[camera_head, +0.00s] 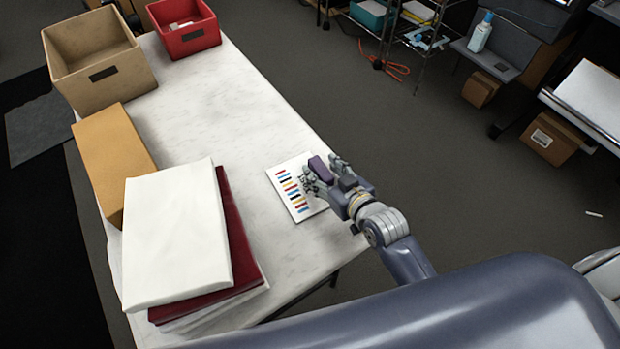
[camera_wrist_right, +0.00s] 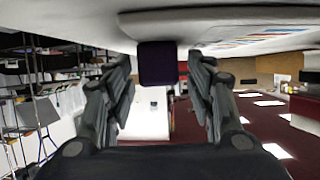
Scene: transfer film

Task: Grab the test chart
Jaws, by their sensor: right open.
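The test chart (camera_head: 289,188) is a white card with several coloured stripes. It lies flat near the right edge of the white table. In the right wrist view its stripes (camera_wrist_right: 262,38) show at the upper right. A dark purple block (camera_head: 320,169) stands at the chart's right part; whether it is fixed to the chart I cannot tell. My right gripper (camera_head: 328,178) is open over the chart's right side. In the wrist view the purple block (camera_wrist_right: 158,64) sits between the open fingers (camera_wrist_right: 160,85), with gaps on both sides. My left gripper is not in view.
A stack with a white slab (camera_head: 175,235) and dark red item (camera_head: 238,240) covers the table's near left. Behind it are an orange-brown box (camera_head: 112,160), a tan bin (camera_head: 95,62) and a red bin (camera_head: 185,28). The table's middle (camera_head: 215,110) is clear.

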